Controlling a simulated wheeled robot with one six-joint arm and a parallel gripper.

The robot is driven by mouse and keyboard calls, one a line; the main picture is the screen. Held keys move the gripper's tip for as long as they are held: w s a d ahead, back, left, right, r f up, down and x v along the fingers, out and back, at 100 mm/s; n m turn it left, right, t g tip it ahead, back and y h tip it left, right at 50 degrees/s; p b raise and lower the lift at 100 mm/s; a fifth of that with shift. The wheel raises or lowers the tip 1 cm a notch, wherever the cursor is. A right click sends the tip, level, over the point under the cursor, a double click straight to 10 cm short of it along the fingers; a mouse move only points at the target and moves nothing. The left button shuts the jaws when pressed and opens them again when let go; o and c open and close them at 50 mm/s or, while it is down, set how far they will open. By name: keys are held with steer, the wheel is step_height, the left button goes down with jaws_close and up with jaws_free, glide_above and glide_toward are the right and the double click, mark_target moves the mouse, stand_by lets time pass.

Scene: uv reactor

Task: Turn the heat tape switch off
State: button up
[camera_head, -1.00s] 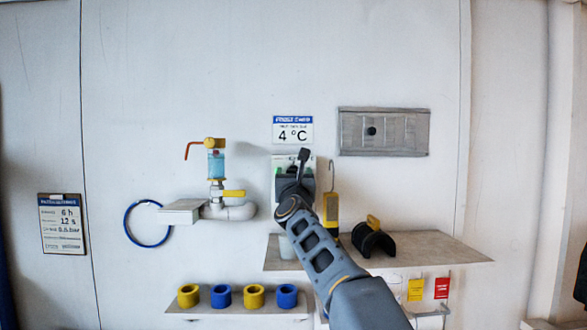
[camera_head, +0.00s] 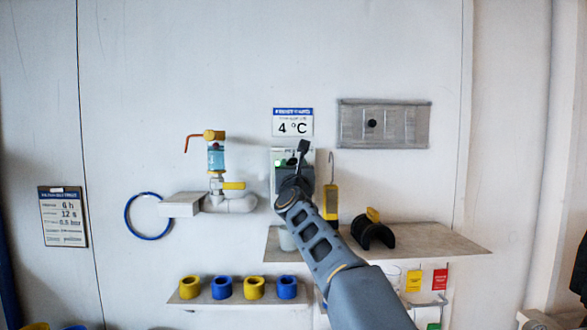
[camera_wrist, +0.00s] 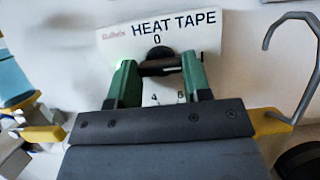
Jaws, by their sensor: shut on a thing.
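The heat tape switch panel is a white plate lettered HEAT TAPE (camera_wrist: 178,24), with a 0 mark at the top and an I mark at the right. Its dark switch knob (camera_wrist: 158,54) sits between the green fingers of my gripper (camera_wrist: 160,74). The knob's bar looks about level across the fingers; its exact pointing is partly hidden. My gripper is shut on the knob. In the head view my gripper (camera_head: 293,182) covers much of the panel (camera_head: 279,154), and a green light (camera_head: 281,163) shows at its left.
A sign reading 4 °C (camera_head: 292,122) hangs above. A clear blue vessel with yellow valve (camera_head: 216,158) is at left. Coloured rings (camera_head: 254,288) line a lower shelf.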

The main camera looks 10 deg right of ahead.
steer(key=shift+n, duration=0.3)
steer(key=n+y+b, duration=0.1)
steer(key=n+y, duration=0.1)
steer(key=n, duration=0.1)
steer(key=n+y+b, duration=0.1)
steer(key=n+b, duration=0.1)
steer(key=n, duration=0.2)
steer(key=n+y+b, duration=0.1)
steer(key=n+y, duration=0.1)
steer(key=n, duration=0.2)
steer(key=shift+d+r+g+y, duration=0.2)
steer(key=shift+d+g+y, duration=0.05)
steer(key=shift+g+y, duration=0.05)
steer(key=n+p, duration=0.1)
steer(key=n, duration=0.1)
steer(key=n+g+y, duration=0.1)
steer(key=n, duration=0.2)
steer(key=n+g+y+p, duration=0.1)
steer(key=n, duration=0.1)
steer(key=shift+s+r+p, duration=0.1)
steer(key=shift+r+p, duration=0.2)
steer(key=shift+p, duration=0.05)
steer(key=shift+n+g+p, duration=0.9)
steer(key=shift+n+p, duration=0.25)
steer(key=shift+n, duration=0.75)
steer(key=shift+f, duration=0.1)
steer(key=o, duration=0.9)
